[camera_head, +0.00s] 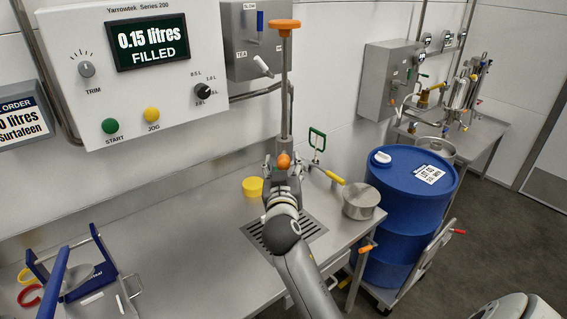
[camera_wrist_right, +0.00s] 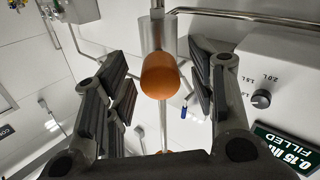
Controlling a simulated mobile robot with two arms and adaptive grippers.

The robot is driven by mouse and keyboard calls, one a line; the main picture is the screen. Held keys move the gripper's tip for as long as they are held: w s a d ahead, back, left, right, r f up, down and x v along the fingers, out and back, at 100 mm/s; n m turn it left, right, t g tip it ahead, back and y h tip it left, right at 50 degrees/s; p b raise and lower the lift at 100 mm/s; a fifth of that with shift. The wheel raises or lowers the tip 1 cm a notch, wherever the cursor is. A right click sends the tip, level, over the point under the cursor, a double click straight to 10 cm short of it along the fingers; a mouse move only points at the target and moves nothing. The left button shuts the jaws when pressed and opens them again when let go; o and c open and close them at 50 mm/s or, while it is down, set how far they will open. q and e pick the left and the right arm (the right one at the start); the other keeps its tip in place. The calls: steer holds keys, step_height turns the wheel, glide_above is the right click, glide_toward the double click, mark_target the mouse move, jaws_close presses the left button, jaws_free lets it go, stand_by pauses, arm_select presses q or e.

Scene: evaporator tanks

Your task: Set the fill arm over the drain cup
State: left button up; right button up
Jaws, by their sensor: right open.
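A steel column (camera_head: 284,95) with an orange top knob (camera_head: 284,26) stands at the back of the bench; I take it for part of the fill arm. An orange-tipped handle (camera_head: 284,159) sits low in front of it. In the right wrist view the orange tip (camera_wrist_right: 161,75) points towards the camera, between the spread fingers. My right gripper (camera_head: 283,172) is open around or just short of this tip; contact cannot be told. A yellow cup (camera_head: 252,187), perhaps the drain cup, stands just left of the gripper.
A slotted drain grate (camera_head: 312,227) lies partly under my right arm. A steel pot (camera_head: 361,201) and a yellow-handled tool (camera_head: 329,175) are to its right. The control panel (camera_head: 150,95) overhangs the bench, reading 0.15 litres. A blue drum (camera_head: 405,220) stands beyond the bench.

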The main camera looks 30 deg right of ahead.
steer(key=shift+w+d, duration=0.15)
steer(key=shift+w, duration=0.05)
jaws_close()
stand_by(0.3)
steer(key=shift+s, duration=0.1)
